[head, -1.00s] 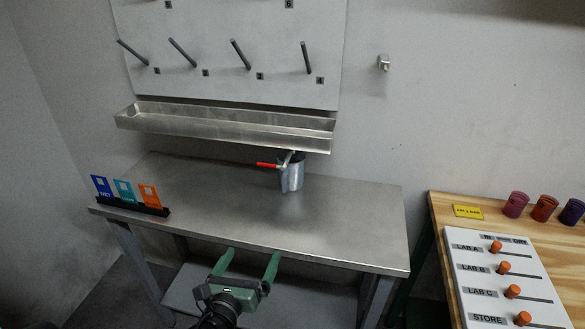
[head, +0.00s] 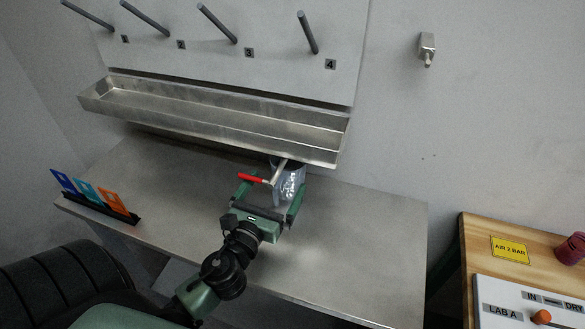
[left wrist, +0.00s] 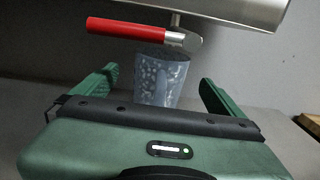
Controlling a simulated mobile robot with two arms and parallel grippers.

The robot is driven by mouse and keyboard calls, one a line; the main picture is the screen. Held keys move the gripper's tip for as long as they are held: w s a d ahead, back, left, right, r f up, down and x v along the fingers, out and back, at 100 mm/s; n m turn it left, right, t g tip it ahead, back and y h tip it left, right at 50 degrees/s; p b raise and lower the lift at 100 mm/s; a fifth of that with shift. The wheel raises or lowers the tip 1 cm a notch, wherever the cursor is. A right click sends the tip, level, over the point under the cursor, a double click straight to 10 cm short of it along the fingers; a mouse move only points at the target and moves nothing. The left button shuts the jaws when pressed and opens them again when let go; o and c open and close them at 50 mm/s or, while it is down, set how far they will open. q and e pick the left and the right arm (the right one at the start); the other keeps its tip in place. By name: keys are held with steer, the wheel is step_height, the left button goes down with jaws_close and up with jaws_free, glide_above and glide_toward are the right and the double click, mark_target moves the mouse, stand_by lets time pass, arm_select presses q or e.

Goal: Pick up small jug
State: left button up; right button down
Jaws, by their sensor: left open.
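In the left wrist view the jug (left wrist: 160,80) stands between and beyond the open fingers (left wrist: 158,88), with visible gaps on both sides. The red lever (left wrist: 130,28) shows above it. Part of the jug is hidden by the gripper in the head view. My right gripper is not in view.
A steel trough (head: 215,118) on the wall overhangs the back of the table. Pegs (head: 217,23) stick out above it. A black rack (head: 105,208) with coloured cards stands at the left. A wooden bench (head: 485,225) is at the right. The table's right part is clear.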

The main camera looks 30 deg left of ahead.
mark_target(282, 174)
arm_select(q)
steer(key=shift+w+a+r+p, duration=0.1)
steer(key=shift+w+r+p, duration=0.2)
steer(key=shift+w, duration=0.35)
steer(key=shift+w+a+r+p, duration=0.15)
steer(key=shift+w+p, duration=0.1)
steer(key=shift+w, duration=0.35)
steer(key=p+x, duration=0.1)
steer(key=x, duration=0.2)
steer(key=shift+w, duration=0.35)
steer(key=shift+w+f, duration=0.15)
steer(key=shift+w, duration=0.15)
steer(key=shift+s, duration=0.1)
steer(key=c, duration=2)
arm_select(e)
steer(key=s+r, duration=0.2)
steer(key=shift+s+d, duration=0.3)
arm_select(q)
steer(key=shift+a+r, duration=0.1)
steer(key=shift+r, duration=0.15)
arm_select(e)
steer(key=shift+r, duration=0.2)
